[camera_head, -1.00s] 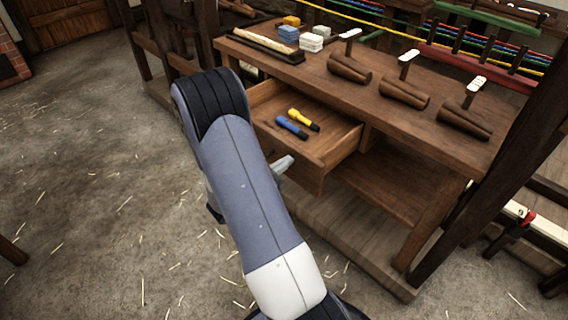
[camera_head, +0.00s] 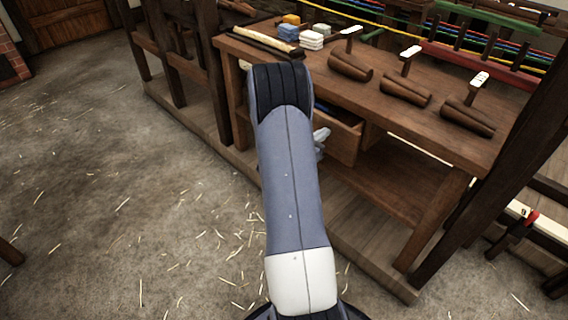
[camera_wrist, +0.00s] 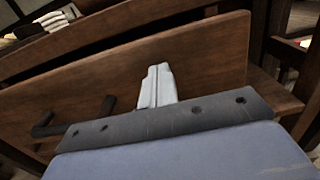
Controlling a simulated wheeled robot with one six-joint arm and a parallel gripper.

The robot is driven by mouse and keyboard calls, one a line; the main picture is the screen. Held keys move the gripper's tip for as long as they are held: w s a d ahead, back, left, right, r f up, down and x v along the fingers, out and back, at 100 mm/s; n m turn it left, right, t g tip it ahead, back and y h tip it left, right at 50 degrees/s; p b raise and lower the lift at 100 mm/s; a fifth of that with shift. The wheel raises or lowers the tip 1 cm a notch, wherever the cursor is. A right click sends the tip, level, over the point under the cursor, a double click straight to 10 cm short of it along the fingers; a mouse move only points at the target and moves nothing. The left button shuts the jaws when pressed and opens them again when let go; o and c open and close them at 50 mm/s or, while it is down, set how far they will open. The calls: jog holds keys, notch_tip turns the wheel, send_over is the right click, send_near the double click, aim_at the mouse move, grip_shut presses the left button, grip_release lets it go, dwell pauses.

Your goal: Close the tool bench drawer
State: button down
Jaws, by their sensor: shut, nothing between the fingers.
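The tool bench drawer (camera_head: 346,143) is partly open under the bench top in the head view. A strip of its inside shows, with a bit of a blue tool (camera_head: 321,107); my arm hides the rest. In the wrist view the brown wooden drawer front (camera_wrist: 205,62) spans the picture, with a dark bar handle (camera_wrist: 75,121) at left. My gripper (camera_head: 321,138) is shut and empty at the drawer front. In the wrist view its pale fingers (camera_wrist: 158,72) point at the panel, right of the handle; I cannot tell whether they touch it.
A lower shelf (camera_head: 375,190) lies open beneath. A dark slanted post (camera_head: 490,160) stands at right. The straw-strewn floor (camera_head: 130,200) is clear at left.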

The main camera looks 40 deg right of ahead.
jog(key=d, duration=0.4)
jog(key=d+b, duration=0.1)
jog(key=d, duration=0.1)
jog(key=shift+w+d, duration=0.3)
jog(key=shift+d, duration=0.2)
jog(key=shift+r, duration=0.1)
jog(key=shift+d+r, duration=0.1)
jog(key=shift+w+a, duration=0.1)
jog(key=shift+a, duration=0.15)
jog(key=s+a, duration=0.1)
jog(key=a, duration=1.3)
jog(key=shift+s+f, duration=0.15)
jog(key=shift+f, duration=0.05)
jog(key=shift+d, duration=0.1)
